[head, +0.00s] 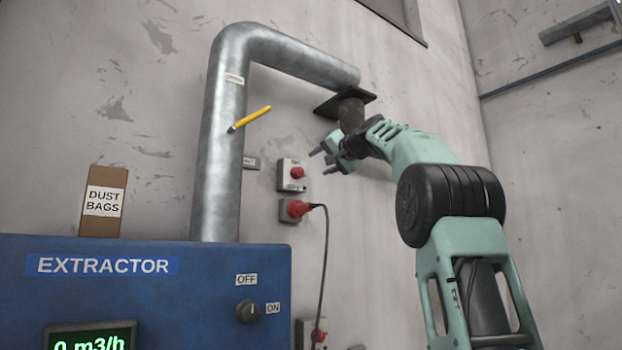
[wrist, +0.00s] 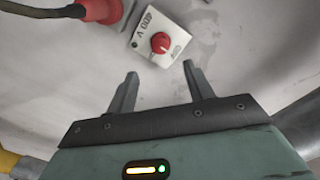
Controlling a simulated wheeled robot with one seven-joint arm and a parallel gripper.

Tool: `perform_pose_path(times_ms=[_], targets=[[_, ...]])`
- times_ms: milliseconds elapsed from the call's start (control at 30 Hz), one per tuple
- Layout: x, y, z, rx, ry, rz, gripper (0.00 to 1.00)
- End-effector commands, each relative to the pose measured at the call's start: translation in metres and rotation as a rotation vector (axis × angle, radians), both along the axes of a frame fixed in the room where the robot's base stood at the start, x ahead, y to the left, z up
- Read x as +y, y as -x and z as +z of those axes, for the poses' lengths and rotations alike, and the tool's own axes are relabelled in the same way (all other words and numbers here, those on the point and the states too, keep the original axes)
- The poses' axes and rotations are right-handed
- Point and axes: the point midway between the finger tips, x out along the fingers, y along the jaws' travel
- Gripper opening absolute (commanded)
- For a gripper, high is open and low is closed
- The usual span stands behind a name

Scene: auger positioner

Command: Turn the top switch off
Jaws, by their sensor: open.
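The top switch (head: 297,172) is a red rotary knob on a pale box fixed to the concrete wall. In the wrist view the red knob (wrist: 160,43) sits on a box marked "400 V", just beyond my fingertips and roughly centred between them. My gripper (head: 322,161) is up and to the right of the switch in the head view. In the wrist view my gripper (wrist: 160,72) has its two fingers spread apart with nothing between them. No contact with the knob shows. The knob's exact setting is too small to read.
A red plug (head: 297,207) with a hanging cable sits below the switch. A steel pipe (head: 228,130) with a yellow handle (head: 250,118) rises at left. The blue extractor cabinet (head: 150,290) has a black OFF/ON knob (head: 247,311). A dark plate (head: 345,102) is above my gripper.

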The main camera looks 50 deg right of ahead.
Motion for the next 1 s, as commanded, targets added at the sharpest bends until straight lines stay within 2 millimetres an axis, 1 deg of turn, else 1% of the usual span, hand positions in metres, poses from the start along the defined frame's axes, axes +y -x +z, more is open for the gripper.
perform_pose_path(times_ms=[33, 100, 200, 333, 533, 1000], targets=[[0.003, 0.013, -0.004, -0.002, 0.003, -0.003, 0.52], [0.006, 0.027, -0.003, 0.000, 0.001, -0.003, 0.52], [0.010, 0.044, -0.001, 0.000, 0.001, -0.003, 0.52], [0.014, 0.059, 0.001, 0.001, 0.000, -0.002, 0.52], [0.016, 0.067, 0.003, 0.001, -0.001, 0.001, 0.52], [0.016, 0.066, 0.003, 0.001, -0.001, 0.001, 0.52]])
